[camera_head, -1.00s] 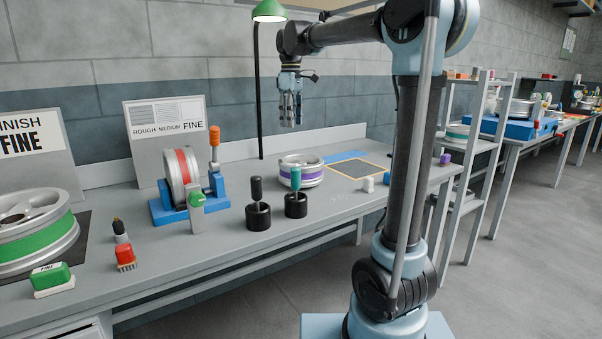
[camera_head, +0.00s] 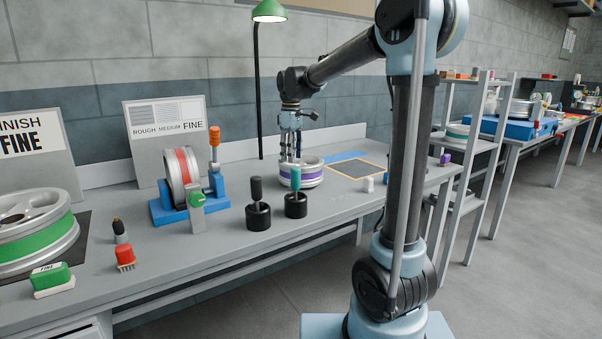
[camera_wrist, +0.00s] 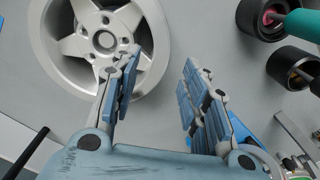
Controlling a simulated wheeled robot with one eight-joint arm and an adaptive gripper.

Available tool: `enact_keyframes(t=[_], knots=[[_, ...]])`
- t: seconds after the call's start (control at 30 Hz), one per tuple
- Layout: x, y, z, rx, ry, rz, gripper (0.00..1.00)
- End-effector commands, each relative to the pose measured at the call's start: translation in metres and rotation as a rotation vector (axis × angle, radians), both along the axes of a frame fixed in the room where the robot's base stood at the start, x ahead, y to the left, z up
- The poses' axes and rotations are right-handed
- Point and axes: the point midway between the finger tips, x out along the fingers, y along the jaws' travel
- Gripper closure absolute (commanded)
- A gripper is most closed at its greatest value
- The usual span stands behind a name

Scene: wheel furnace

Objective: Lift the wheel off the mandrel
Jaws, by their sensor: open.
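A silver wheel with a purple band (camera_head: 315,178) lies flat on the bench. In the wrist view, the silver spoked wheel (camera_wrist: 72,48) shows from above at upper left, with several holes around its hub. My gripper (camera_head: 291,158) points down above this wheel in the head view. In the wrist view, my gripper (camera_wrist: 161,62) is open and empty, with the left finger in front of the wheel's right side and the right finger over bare bench. A wheel with a red band (camera_head: 181,166) stands upright in a blue stand (camera_head: 161,212) to the left. No mandrel shows clearly under the purple-banded wheel.
A teal-handled tool (camera_head: 296,180) in a black holder stands just in front of the purple-banded wheel. A black-handled tool (camera_head: 257,190) stands beside it. A lamp post (camera_head: 257,90) rises behind.

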Motion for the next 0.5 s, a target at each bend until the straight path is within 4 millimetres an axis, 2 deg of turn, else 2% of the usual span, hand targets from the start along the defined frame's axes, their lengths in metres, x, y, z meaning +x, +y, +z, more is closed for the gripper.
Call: enact_keyframes(t=[0.3, 0.5], knots=[[0.002, 0.000, -0.040, 0.000, 0.000, 0.000, 0.59], [0.002, 0.000, -0.049, 0.000, 0.000, 0.000, 0.59]])
